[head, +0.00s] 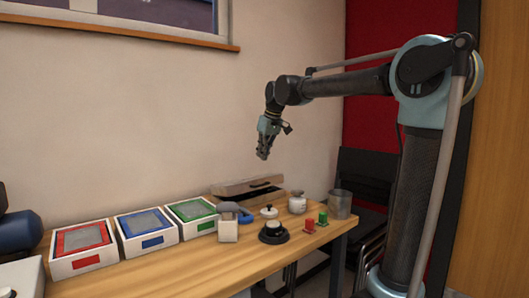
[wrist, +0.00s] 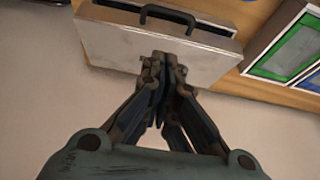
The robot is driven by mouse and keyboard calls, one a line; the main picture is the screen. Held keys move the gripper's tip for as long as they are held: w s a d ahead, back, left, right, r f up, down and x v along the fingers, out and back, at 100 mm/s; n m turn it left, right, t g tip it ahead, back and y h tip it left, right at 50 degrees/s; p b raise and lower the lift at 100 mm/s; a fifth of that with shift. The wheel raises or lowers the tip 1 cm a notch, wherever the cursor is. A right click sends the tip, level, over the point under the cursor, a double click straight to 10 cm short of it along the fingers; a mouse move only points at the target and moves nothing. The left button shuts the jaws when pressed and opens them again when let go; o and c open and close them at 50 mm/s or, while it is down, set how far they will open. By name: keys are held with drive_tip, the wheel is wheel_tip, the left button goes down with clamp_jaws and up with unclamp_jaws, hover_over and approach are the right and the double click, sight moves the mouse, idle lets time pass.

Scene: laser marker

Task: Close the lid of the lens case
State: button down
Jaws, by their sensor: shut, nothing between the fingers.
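The lens case (head: 262,196) stands at the back of the table against the wall, its dark inside partly showing. Its lid (head: 236,187) looks raised at the rear, leaning towards the wall. In the wrist view a pale, flat panel that looks like the lid (wrist: 125,42) spans the top, with a black handle (wrist: 168,14) beside it. My gripper (head: 262,154) hangs in the air above the case, fingers down, apart from it in the head view. In the wrist view my gripper (wrist: 168,62) is shut and empty, its tips overlapping the panel's edge; contact cannot be told.
Trays with red (head: 83,239), blue (head: 147,222) and green (head: 191,210) frames stand left of the case. A white lidded jar (head: 297,203), a black round base (head: 273,235) and a mesh cup (head: 340,204) stand right and in front. The table's front strip is clear.

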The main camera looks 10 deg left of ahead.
hover_over(258, 181)
wheel_tip(258, 181, down, 6)
drive_tip(key=shift+s+d+f, duration=0.6)
drive_tip(key=shift+d+f, duration=0.2)
drive_tip(key=shift+s+d+f, duration=0.15)
drive_tip(key=shift+d+f, duration=0.05)
drive_tip(key=shift+f, duration=0.45)
drive_tip(key=shift+t+y, duration=0.4)
drive_tip(key=shift+y, duration=0.2)
drive_tip(key=shift+s+d+f, duration=0.25)
drive_tip(key=shift+f, duration=0.4)
drive_tip(key=shift+s+d+f, duration=0.2)
drive_tip(key=shift+f, duration=0.5)
drive_tip(key=shift+s+d+f, duration=0.25)
drive_tip(key=shift+f, duration=0.4)
